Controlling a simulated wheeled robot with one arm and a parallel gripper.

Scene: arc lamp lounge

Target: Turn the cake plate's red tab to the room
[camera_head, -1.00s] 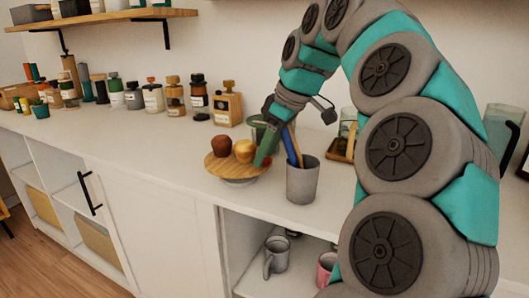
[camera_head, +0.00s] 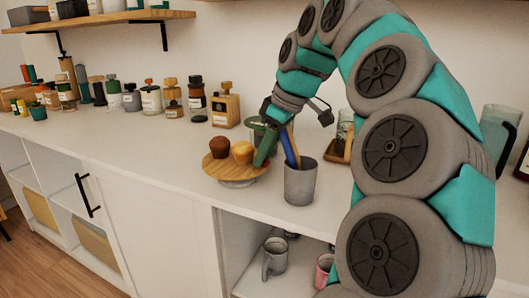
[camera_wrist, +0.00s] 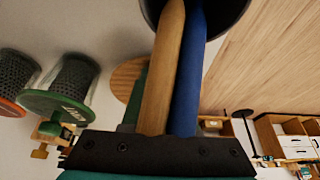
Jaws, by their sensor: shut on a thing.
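The cake plate (camera_head: 236,181) is a round wooden top on a pale foot, standing on the white counter. It bears a brown muffin (camera_head: 219,146) and a golden one (camera_head: 242,152). My gripper (camera_head: 261,160) reaches down to the plate's right edge, its green finger against the rim. It is shut at that edge, and the finger hides the red tab. In the wrist view, part of the plate's wooden top (camera_wrist: 124,77) shows behind a green finger (camera_wrist: 134,100); wooden and blue handles cover much of the grip.
A grey cup (camera_head: 300,186) with a blue and a wooden handle stands close right of the plate and my gripper. A glass jar (camera_head: 259,128) stands behind. Several jars line the back wall at left. The counter left of the plate is clear.

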